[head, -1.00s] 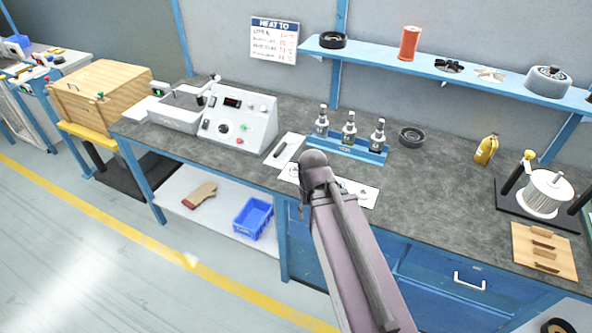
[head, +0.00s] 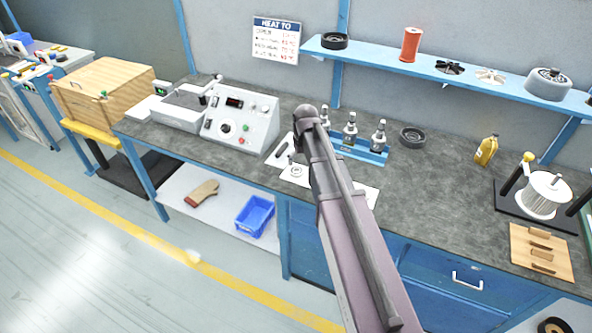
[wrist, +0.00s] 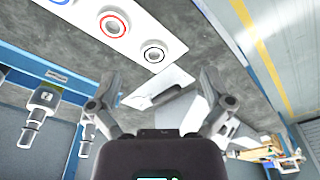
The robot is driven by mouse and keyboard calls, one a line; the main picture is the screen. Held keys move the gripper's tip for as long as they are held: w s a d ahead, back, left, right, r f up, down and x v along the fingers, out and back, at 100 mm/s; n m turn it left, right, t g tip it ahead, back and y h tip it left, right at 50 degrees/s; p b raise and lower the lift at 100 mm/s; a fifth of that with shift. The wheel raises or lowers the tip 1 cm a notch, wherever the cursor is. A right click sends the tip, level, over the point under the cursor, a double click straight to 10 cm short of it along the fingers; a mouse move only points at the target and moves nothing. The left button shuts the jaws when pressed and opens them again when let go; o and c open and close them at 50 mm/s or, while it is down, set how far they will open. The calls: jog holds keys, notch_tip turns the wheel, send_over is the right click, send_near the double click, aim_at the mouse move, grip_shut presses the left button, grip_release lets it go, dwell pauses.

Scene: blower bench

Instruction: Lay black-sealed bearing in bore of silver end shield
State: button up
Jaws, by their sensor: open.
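The black-sealed bearing (wrist: 152,54) lies on a white card on the bench, in the upper middle of the wrist view. It also shows in the head view at the card's left end (head: 296,171). Beside it on the card are a red-ringed bearing (wrist: 112,24) and a blue-ringed one, cut off by the frame edge. My gripper (wrist: 160,80) is open and empty, its fingers spread, above the bench; the bearing shows beyond the gap between them. In the head view my arm hides the gripper. I cannot pick out a silver end shield for certain.
A white sheet with a dark tool (wrist: 172,95) lies beside the card. A blue rack (head: 358,150) with three upright fittings stands behind my arm. A dark ring-shaped part (head: 412,138) lies right of it. The bench right of that is clear up to the yellow bottle (head: 486,150).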

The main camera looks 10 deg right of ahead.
jog(key=w, duration=0.6)
jog(key=shift+w+d+r+n+t, duration=0.15)
jog(key=shift+w+r+n+t, duration=0.15)
jog(key=shift+r, duration=0.15)
jog(key=shift+f, duration=0.15)
jog(key=b, duration=0.7)
send_near(297, 169)
jog(key=shift+s+a+f, duration=0.25)
jog(key=shift+s+f, duration=0.3)
jog(key=shift+f, duration=0.3)
jog(key=shift+w+f+b, duration=0.15)
jog(key=shift+f+b, duration=0.4)
jog(key=shift+f, duration=0.25)
jog(key=shift+w+f+b, duration=0.2)
jog(key=shift+f+b, duration=1.05)
jog(key=shift+b, duration=0.05)
jog(key=shift+w+f+b, duration=0.25)
jog(key=shift+f+b, duration=1.05)
jog(key=c, duration=1.2)
